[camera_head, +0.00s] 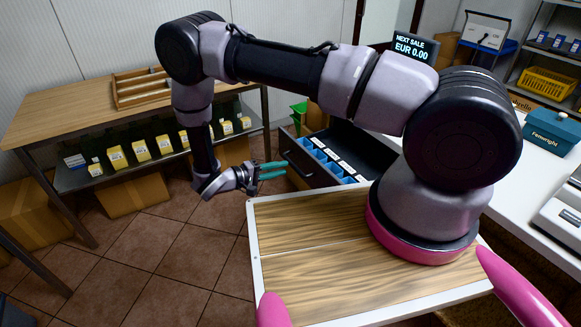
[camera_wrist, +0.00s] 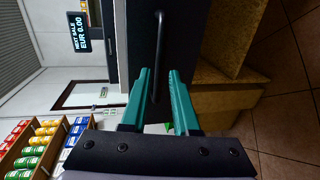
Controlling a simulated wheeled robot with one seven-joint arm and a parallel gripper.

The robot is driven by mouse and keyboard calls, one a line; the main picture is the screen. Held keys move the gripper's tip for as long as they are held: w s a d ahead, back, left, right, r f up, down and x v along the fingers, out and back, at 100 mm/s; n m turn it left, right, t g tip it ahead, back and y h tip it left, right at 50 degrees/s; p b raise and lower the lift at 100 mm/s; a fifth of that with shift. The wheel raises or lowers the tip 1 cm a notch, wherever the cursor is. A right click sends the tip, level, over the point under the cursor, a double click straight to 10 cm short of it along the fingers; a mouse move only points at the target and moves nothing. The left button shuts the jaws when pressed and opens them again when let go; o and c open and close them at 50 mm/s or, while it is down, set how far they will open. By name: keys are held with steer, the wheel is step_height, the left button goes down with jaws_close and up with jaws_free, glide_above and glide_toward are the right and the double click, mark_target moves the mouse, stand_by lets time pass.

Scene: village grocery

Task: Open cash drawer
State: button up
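The cash drawer (camera_head: 313,167) stands pulled out of the counter in the head view, with blue compartments showing inside. Its dark front panel (camera_wrist: 186,38) fills the top middle of the wrist view. A thin black bar handle (camera_wrist: 157,48) runs along that front. My gripper (camera_head: 284,170) is at the drawer's front, left of it in the head view. Its teal fingers (camera_wrist: 158,72) are parted in the wrist view, with the handle's lower end showing in the gap. No contact with the handle is visible. The drawer's back part is hidden behind my arm.
A display (camera_head: 412,50) reads EUR 0.00. A white counter (camera_head: 541,182) is at right, with a teal box (camera_head: 552,132) on it. A wooden table (camera_head: 75,108) with goods beneath stands at left. Tiled floor (camera_head: 165,250) between is clear.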

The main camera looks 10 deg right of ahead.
steer(key=shift+v, duration=2.4)
steer(key=w+d+r+m+g+y, duration=0.1)
steer(key=d+r+m+g+y, duration=0.25)
steer(key=r, duration=1.05)
steer(key=w+d+r+m+g+y, duration=0.15)
steer(key=d+r+g+y, duration=0.3)
steer(key=r, duration=1.05)
steer(key=s+d+r+m+t+y, duration=0.1)
steer(key=s+d+r+t+y, duration=0.3)
steer(key=s+r, duration=0.4)
steer(key=s+d+r+m+t+y, duration=0.2)
steer(key=s+d+r+t+y, duration=0.2)
steer(key=s+r, duration=0.5)
step_height(320, 180, up, 5)
steer(key=d+t, duration=0.1)
steer(key=d, duration=0.1)
steer(key=shift+d+r+t+y, duration=0.25)
steer(key=shift+t+y, duration=0.05)
steer(key=shift+t, duration=0.1)
